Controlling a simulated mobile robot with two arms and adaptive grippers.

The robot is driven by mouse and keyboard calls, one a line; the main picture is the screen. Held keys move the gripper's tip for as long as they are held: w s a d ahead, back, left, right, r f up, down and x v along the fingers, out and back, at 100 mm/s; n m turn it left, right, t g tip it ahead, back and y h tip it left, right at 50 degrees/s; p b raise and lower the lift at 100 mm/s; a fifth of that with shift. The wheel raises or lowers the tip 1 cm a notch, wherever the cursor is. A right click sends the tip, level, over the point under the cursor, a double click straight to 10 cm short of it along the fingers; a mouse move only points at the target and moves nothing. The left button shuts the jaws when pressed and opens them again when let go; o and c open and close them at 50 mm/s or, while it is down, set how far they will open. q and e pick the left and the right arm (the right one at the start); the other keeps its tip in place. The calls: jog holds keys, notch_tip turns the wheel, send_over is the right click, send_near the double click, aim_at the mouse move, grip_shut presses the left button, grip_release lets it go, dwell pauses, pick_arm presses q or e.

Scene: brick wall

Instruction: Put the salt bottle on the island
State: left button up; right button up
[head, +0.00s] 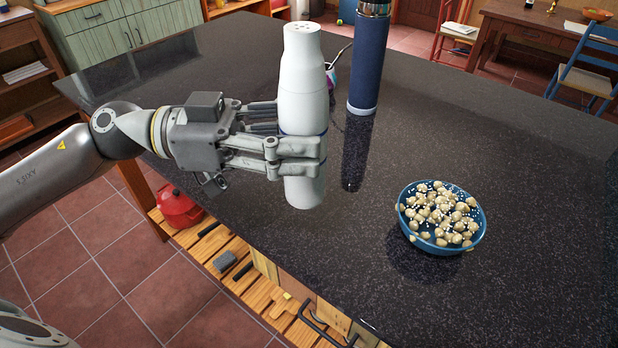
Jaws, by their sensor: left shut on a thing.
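The salt bottle (303,82) is white and tall, with small holes in its top. It is upright over the island (520,170), which has a dark, speckled, glossy top. My left gripper (300,157) comes in from the left and is shut around the lower part of the bottle. The bottle's base shows below the fingers, near the island's front edge. I cannot tell whether the base touches the top or hangs just above it. My right gripper is not in view.
A blue bowl (404,222) of round pale food stands at the right on the island. A dark blue flask (369,62) stands behind the bottle, with a small colourful cup (331,77) near it. The island top between flask and bowl is clear. A red pot (178,208) sits on a lower shelf.

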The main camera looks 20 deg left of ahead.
pick_arm(q)
jog(key=w+a+f+p, duration=0.1)
jog(key=w+a+f, duration=0.2)
jog(key=w+f, duration=0.9)
jog(key=shift+w+f, duration=0.3)
jog(key=shift+w, duration=0.2)
jog(key=shift+f, duration=0.15)
jog(key=o, duration=1.3)
jog(key=b+v, duration=0.2)
jog(key=v, duration=1)
